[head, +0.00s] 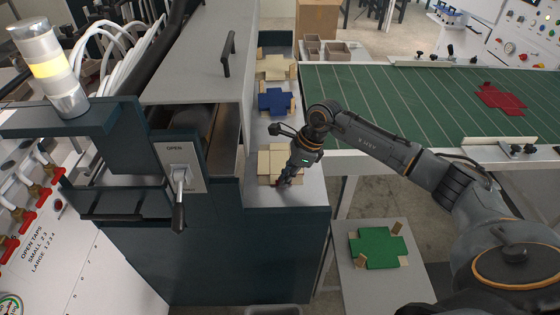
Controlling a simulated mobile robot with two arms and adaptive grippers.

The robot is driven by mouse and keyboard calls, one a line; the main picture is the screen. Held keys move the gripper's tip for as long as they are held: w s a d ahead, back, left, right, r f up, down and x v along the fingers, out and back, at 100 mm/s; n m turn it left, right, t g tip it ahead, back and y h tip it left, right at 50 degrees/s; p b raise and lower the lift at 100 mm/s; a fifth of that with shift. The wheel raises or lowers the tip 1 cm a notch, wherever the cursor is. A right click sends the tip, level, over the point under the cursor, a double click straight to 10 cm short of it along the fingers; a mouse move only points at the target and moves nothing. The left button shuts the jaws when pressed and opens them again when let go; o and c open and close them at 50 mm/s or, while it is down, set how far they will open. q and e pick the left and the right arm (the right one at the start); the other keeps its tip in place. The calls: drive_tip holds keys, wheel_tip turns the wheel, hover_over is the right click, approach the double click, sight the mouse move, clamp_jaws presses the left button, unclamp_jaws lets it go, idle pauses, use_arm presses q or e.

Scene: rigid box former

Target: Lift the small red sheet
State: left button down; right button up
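A flat red cross-shaped sheet (501,99) lies on the green lined surface (400,90) at the right. My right gripper (284,181) is far from it, low over the front of a grey ledge (300,192), at the near edge of a tan cardboard piece (277,161). A small bit of red shows by its fingertips; I cannot tell what it belongs to. The fingers are small and dark, so I cannot tell whether they are open or shut. My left gripper is not in view.
A blue sheet (276,101) and a beige one (275,67) lie farther back on the ledge. A green sheet (378,248) lies on a low grey table (385,287). A machine with an OPEN lever (179,190) stands left. Small open boxes (325,49) are at the back.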

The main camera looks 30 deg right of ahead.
clamp_jaws()
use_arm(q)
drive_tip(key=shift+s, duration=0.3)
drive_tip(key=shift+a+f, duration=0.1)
